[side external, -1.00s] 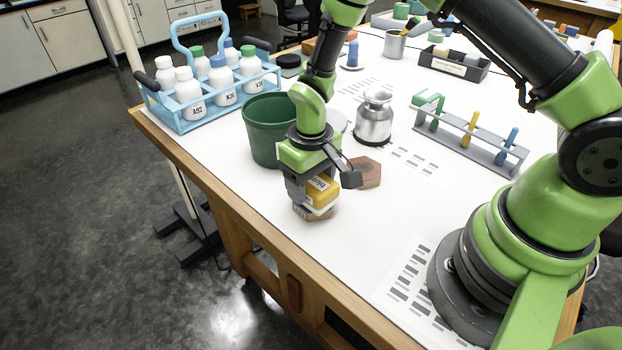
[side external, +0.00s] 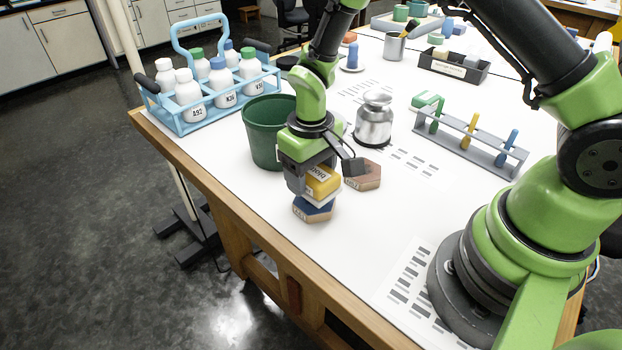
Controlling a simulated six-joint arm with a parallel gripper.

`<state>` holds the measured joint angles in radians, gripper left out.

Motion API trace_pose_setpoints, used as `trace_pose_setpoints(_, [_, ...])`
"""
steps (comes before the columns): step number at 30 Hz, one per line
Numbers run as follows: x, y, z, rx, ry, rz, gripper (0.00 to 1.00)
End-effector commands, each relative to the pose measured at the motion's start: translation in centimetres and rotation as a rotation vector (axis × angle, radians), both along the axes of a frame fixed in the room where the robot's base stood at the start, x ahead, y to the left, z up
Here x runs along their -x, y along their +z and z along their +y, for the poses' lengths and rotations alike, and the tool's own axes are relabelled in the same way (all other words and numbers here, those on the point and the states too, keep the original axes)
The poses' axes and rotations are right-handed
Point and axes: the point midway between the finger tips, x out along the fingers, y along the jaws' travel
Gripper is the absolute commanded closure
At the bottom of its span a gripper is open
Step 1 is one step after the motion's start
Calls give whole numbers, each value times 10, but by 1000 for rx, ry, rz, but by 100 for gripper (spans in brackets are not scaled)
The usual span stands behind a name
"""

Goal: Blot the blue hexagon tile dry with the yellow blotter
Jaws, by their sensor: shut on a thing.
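My gripper (side external: 309,182) is shut on the yellow blotter (side external: 322,181), a yellow block with lettering and a white pad underneath. The blue hexagon tile (side external: 315,213) lies on the white table near its front-left edge, with a tan side and a blue top. The blotter is directly above the tile, and part of the blue top shows below the white pad. The rest of the top is hidden by the blotter and gripper. Whether the tile's top is wet cannot be told.
A brown hexagon tile (side external: 362,177) lies just right of the gripper. A green bin (side external: 262,130) and a metal jar (side external: 374,122) stand behind. A blue bottle carrier (side external: 180,123) is at the back left; a grey rack (side external: 470,148) is to the right. The table's front edge is close.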

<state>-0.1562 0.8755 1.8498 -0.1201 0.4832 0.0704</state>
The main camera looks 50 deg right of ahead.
Motion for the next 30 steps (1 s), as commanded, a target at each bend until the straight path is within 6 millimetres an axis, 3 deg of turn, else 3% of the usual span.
trace_pose_setpoints(15, [-1, 41, 0, 0, 1, -3, 56])
trace_pose_setpoints(30, [0, 44, 0, 0, 1, -1, 56])
